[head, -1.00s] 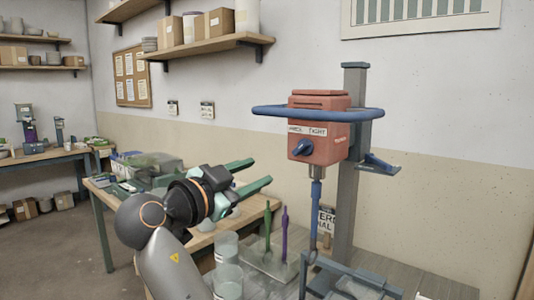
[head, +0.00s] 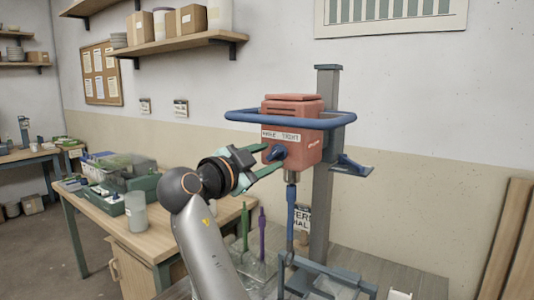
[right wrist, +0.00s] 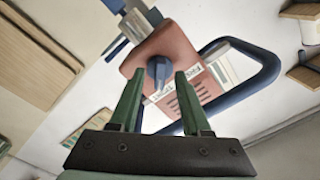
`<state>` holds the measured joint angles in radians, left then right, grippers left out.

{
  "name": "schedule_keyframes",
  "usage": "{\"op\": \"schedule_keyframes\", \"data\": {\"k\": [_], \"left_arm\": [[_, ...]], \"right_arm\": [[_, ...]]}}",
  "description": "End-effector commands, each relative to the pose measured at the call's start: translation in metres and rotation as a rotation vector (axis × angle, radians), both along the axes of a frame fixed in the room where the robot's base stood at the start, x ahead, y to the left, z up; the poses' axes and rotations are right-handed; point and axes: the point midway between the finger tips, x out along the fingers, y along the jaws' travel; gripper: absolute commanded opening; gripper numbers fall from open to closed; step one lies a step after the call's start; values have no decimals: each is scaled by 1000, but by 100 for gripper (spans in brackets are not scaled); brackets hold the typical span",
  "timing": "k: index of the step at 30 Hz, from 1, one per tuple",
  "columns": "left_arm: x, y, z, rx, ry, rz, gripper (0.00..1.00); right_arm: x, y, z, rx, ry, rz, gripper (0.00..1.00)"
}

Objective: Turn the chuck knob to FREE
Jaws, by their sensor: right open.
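The red mixer head (head: 305,125) is mounted on a grey upright post. A small blue chuck knob (head: 277,153) is on its front, below a white label strip (head: 281,135) whose lettering is small. In the right wrist view the blue knob (right wrist: 159,68) shows between and just beyond the two green fingertips. My right gripper (head: 270,159) is open, its green fingers on either side of the knob's line; I cannot tell whether they touch it. The knob's exact pointing is unclear. My left gripper is not in view.
A blue ring bar (head: 240,118) circles the mixer head just above the knob. A blue shaft (head: 291,215) hangs below. Green and purple upright tools (head: 262,232) stand on the bench below my arm. A translucent cup (head: 136,213) stands on the wooden table at left.

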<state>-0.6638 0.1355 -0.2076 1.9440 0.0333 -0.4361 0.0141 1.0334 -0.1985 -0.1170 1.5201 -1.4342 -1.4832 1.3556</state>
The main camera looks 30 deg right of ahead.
Motion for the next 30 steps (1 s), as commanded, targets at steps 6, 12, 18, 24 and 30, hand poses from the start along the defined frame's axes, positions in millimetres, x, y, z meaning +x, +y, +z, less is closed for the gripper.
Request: {"op": "schedule_keyframes", "data": {"k": [6, 12, 18, 24, 30], "left_arm": [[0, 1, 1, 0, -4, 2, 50], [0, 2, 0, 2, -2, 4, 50], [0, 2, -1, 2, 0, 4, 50], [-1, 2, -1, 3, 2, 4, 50], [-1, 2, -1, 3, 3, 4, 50]], "right_arm": [[2, -4, -1, 0, 1, 0, 48], [2, -4, 0, 0, 1, 0, 38], [2, -3, 0, 0, 1, 0, 16], [1, -3, 0, 0, 1, 0, 0], [1, -3, 0, 0, 1, -1, 0]]}}
